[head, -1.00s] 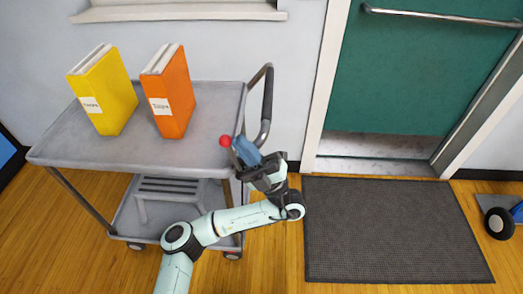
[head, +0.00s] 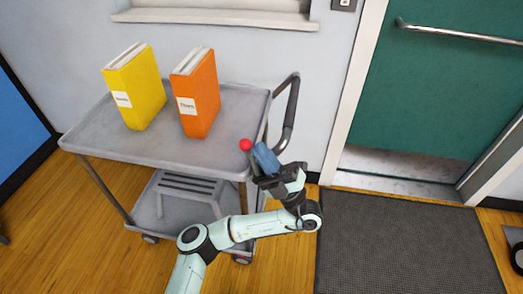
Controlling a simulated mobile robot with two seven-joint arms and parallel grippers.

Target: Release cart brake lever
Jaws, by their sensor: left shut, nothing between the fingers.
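The grey cart (head: 110,140) stands against the wall, with its push handle (head: 289,112) at its right end. A red ball knob (head: 246,145), which appears to be the end of the brake lever, shows at the right end of the top shelf. The rest of the lever is hidden behind my gripper. My left gripper (head: 257,157) is shut and empty, just right of the knob and slightly lower in the picture. I cannot tell whether its fingertips touch the knob or lever. My right gripper is out of view.
A yellow binder (head: 138,88) and an orange binder (head: 200,95) stand on the top shelf. A grey step stool (head: 188,185) is on the lower shelf. A dark mat (head: 405,245) lies before the green door (head: 440,100). Wood floor is open at left front.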

